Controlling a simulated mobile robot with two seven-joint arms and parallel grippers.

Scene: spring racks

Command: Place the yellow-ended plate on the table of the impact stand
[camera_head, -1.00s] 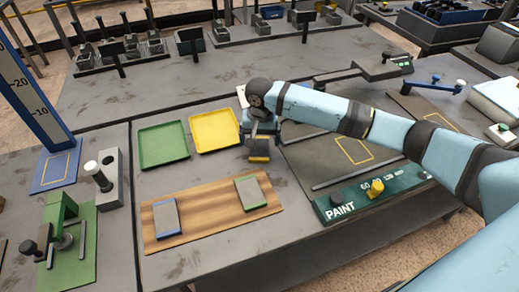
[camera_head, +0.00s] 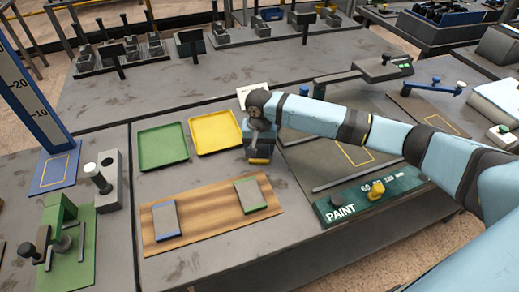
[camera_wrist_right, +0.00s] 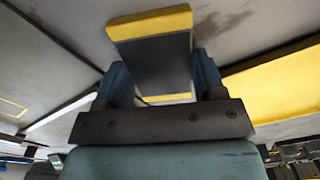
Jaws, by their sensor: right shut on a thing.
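My right gripper (camera_head: 259,146) is shut on the yellow-ended plate (camera_head: 258,160), a dark plate with yellow ends, and holds it above the table, right of the yellow tray. In the right wrist view the plate (camera_wrist_right: 150,62) sits between the two fingers of the gripper (camera_wrist_right: 162,80), and its yellow far end faces out. A tall blue post with a numbered scale (camera_head: 35,100), which looks like the impact stand, stands at the far left. Its blue base (camera_head: 50,175) has a yellow outline and looks bare. My left gripper is not in view.
A green tray (camera_head: 163,146) and a yellow tray (camera_head: 238,122) look empty. A wooden board (camera_head: 210,212) bears a blue-ended plate (camera_head: 166,219) and a green-ended plate (camera_head: 250,194). A grey block with a knobbed post (camera_head: 109,180) stands between the trays and the blue base.

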